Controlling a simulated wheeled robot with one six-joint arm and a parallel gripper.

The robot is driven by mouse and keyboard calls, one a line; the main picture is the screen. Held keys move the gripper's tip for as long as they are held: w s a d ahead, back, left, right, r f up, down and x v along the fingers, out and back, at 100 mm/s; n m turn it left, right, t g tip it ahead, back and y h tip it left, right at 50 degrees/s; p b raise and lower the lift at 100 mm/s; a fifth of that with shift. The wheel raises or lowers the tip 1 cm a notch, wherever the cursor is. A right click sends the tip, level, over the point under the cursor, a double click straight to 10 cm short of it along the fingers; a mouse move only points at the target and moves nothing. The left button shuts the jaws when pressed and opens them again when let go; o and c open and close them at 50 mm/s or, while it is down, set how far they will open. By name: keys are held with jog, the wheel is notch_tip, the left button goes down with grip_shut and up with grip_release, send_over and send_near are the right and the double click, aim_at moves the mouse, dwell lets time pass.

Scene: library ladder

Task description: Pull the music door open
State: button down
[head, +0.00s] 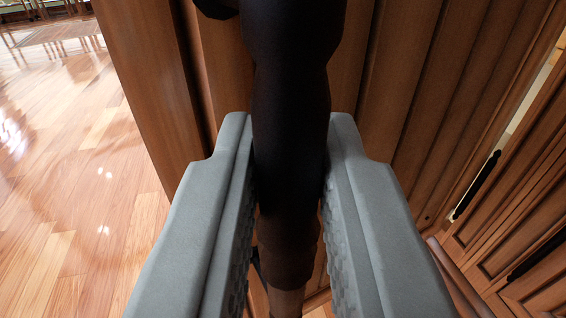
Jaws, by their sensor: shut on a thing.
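A thick, dark vertical handle (293,60) runs down the middle of the head view. My gripper (289,150) is shut on it, one grey finger on each side. The handle stands in front of a brown wooden panelled door (395,90), which fills the middle of the view. The door's left edge (150,100) borders open floor. The handle and fingers hide part of the door. No music label is visible. I cannot tell for sure how far the door stands open.
More wooden panelling with slim black handles (477,185) stands at the right, with a pale gap beside the door. Glossy plank floor (70,190) lies clear at the left. Wooden furniture (55,35) stands far back at the top left.

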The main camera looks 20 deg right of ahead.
jog(key=c, duration=1.4)
grip_release()
jog(key=shift+d, duration=0.25)
jog(key=shift+s+a, duration=0.3)
jog(key=shift+s, duration=0.15)
jog(key=v, duration=1.1)
